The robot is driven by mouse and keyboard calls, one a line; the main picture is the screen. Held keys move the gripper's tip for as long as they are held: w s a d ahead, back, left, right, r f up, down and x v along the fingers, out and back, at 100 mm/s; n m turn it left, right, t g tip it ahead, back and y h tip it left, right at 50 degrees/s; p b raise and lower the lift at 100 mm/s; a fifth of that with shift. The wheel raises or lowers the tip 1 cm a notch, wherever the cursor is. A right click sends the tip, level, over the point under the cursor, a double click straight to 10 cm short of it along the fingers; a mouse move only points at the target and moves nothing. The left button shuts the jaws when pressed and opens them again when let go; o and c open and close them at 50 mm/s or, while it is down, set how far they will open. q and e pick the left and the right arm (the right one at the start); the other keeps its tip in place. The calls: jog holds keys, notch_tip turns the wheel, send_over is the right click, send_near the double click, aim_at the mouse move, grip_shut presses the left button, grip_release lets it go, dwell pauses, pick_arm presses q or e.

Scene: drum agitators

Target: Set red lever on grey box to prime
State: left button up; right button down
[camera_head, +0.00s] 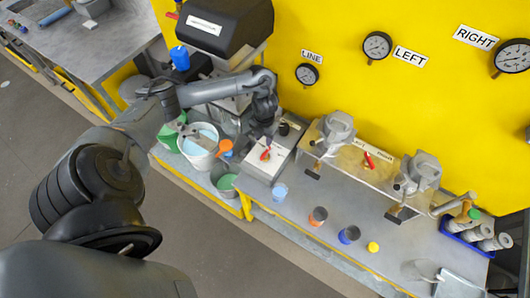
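The grey box (257,169) with a pale top stands on the bench left of centre. The small red lever (265,155) sits on its top face; its exact setting is too small to read. My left gripper (262,137) points down just above and behind the red lever, close to it. I cannot tell whether it touches the lever or whether its fingers are open. My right gripper is out of view.
A white bucket (201,143) and a grey bucket (223,180) stand left of the box. A blue cup (279,192) is close to its front right. A metal stand (345,163) with another red lever (368,160) is to the right. The yellow wall (330,60) rises behind.

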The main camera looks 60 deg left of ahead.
aim_at(265, 152)
pick_arm(q)
jog(key=f, duration=1)
jog(key=shift+w+d+f+b, duration=0.1)
jog(key=shift+w+f+b, duration=0.1)
jog(key=shift+w+b, duration=0.15)
grip_shut()
